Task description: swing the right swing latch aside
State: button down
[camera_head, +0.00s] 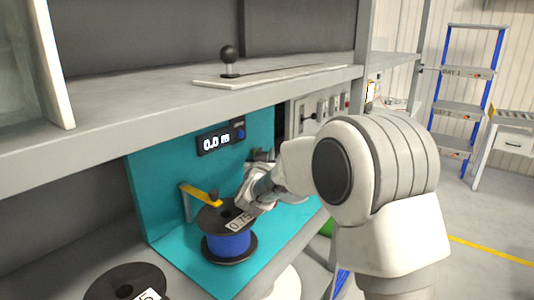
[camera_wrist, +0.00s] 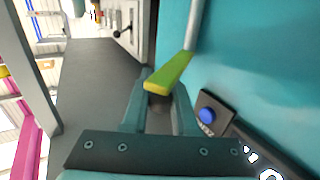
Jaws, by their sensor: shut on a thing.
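The right swing latch (camera_wrist: 170,72) is a yellow-green bar on a grey post (camera_wrist: 195,25) at the teal back wall in the wrist view. In the head view my gripper (camera_head: 262,186) is above the right part of the reel and hides the right latch. Another yellow latch (camera_head: 199,192) with a brass-coloured knob stands to the left. The blue cable reel (camera_head: 229,244) with black flanges stands upright on the teal base.
A display (camera_head: 220,138) reading 0.0 is on the teal back panel (camera_head: 155,190). A grey shelf (camera_head: 130,110) runs above the station. Another black reel (camera_head: 125,284) is at the lower left. A ladder (camera_head: 467,90) stands far right, with open floor before it.

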dwell(0.3)
jog(key=c, duration=0.7)
grip_release()
jog(key=shift+r, duration=0.1)
jog(key=s+d+r+p, duration=0.1)
jog(key=s+d+r, duration=0.2)
jog(key=d+r, duration=0.7)
jog(key=shift+d+r, duration=0.4)
jog(key=shift+d, duration=0.2)
jog(key=shift+s, duration=0.1)
